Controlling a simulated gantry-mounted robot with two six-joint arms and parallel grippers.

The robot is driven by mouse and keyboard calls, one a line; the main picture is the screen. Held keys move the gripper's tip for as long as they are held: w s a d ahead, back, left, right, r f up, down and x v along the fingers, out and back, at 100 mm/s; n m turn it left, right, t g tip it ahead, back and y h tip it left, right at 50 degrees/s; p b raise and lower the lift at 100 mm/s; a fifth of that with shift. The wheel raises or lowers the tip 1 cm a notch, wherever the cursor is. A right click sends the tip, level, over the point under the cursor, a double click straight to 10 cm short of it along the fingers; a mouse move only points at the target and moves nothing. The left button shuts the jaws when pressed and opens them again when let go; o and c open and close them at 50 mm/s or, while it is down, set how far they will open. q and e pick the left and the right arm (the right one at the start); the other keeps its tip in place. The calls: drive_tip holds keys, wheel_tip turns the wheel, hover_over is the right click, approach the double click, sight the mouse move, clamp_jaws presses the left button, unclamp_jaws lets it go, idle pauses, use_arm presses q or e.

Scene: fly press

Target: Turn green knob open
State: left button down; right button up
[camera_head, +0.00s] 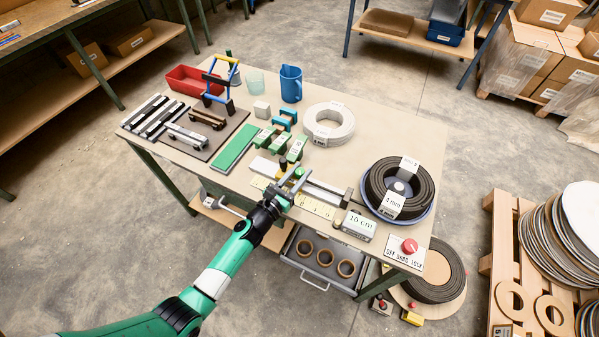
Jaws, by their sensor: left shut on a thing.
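My left gripper (285,186) reaches in from the lower left over the front edge of the workbench (366,159). How far the knob is turned cannot be told. A grey metal bar assembly (326,190) lies just right of the gripper, by a yellow scale (315,206). My right gripper is not in view.
Green blocks (297,149) stand just behind the gripper. A red knob (409,246) sits on a labelled panel at the front right corner. A white "10 cm" block (359,225), a black coil (375,187) and an open drawer (318,284) are nearby.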

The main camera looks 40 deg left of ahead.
use_arm(q)
drive_tip(key=shift+a+r+m+h+p, duration=0.1)
drive_tip(key=shift+r+m+h+p, duration=0.2)
drive_tip(key=shift+h+p, duration=0.35)
drive_tip(key=shift+a+r+m+h+p, duration=0.1)
drive_tip(key=shift+m+h+p, duration=0.35)
drive_tip(key=shift+p, duration=0.25)
drive_tip(key=shift+f+m+h, duration=0.15)
drive_tip(key=shift+m+h, duration=0.2)
drive_tip(key=shift+h, duration=0.35)
drive_tip(key=m+h, duration=0.1)
drive_tip(key=h, duration=0.1)
drive_tip(key=shift+f+m+h, duration=0.2)
drive_tip(key=shift+m+h, duration=0.2)
drive_tip(key=shift+d+m+h, duration=0.15)
drive_tip(key=shift+m+h, duration=0.15)
drive_tip(key=shift+h, duration=0.1)
drive_tip(key=c, duration=0.8)
unclamp_jaws()
drive_tip(key=shift+y, duration=0.3)
